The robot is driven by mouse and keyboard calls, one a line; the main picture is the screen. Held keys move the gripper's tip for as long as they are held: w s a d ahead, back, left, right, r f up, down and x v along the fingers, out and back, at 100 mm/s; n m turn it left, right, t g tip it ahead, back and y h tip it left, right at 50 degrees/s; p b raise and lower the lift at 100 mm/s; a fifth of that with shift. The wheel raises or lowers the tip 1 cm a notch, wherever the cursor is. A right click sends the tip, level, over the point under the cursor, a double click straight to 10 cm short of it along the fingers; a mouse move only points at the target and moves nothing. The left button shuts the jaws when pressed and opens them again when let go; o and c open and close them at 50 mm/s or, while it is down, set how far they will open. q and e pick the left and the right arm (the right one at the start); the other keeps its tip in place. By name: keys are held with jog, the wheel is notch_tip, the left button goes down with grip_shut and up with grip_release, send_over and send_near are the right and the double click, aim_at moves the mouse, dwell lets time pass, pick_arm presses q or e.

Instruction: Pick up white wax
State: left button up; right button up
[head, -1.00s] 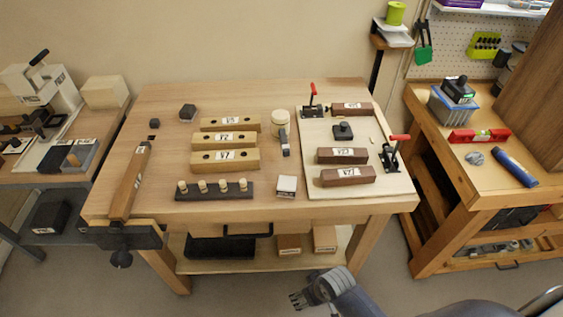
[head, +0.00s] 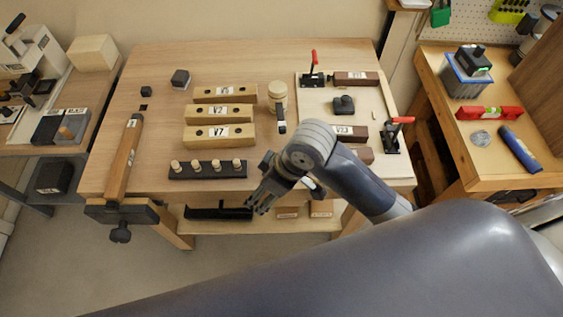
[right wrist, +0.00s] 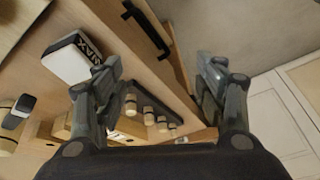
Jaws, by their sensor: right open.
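The white wax, a white block with a dark side lettered WAX (right wrist: 76,58), shows at the upper left of the right wrist view, on the bench top near its front edge. My right gripper (head: 262,194) is over the front edge of the bench in the head view. In the right wrist view its fingers (right wrist: 162,85) are apart with nothing between them, and the wax lies beyond and left of the left finger, not touching it. My left gripper is not in view.
A dark rack with several pale pegs (head: 208,169) stands left of my right gripper. Wooden blocks (head: 220,134) lie behind it. A board with red-handled clamps (head: 392,136) is on the right. A vise (head: 121,212) is at the front left corner.

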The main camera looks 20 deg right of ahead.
jog(key=w+d+r+n+g+h, duration=0.2)
jog(key=w+d+r+n+h, duration=0.15)
jog(key=w+d+r, duration=0.35)
jog(key=f, duration=0.6)
jog(key=shift+w+p, duration=0.3)
jog(key=shift+p, duration=0.05)
notch_tip(320, 180, down, 5)
jog(key=shift+w+a+r+p, duration=0.15)
jog(key=shift+p, duration=0.55)
jog(key=shift+f, duration=0.55)
jog(key=c, duration=1.2)
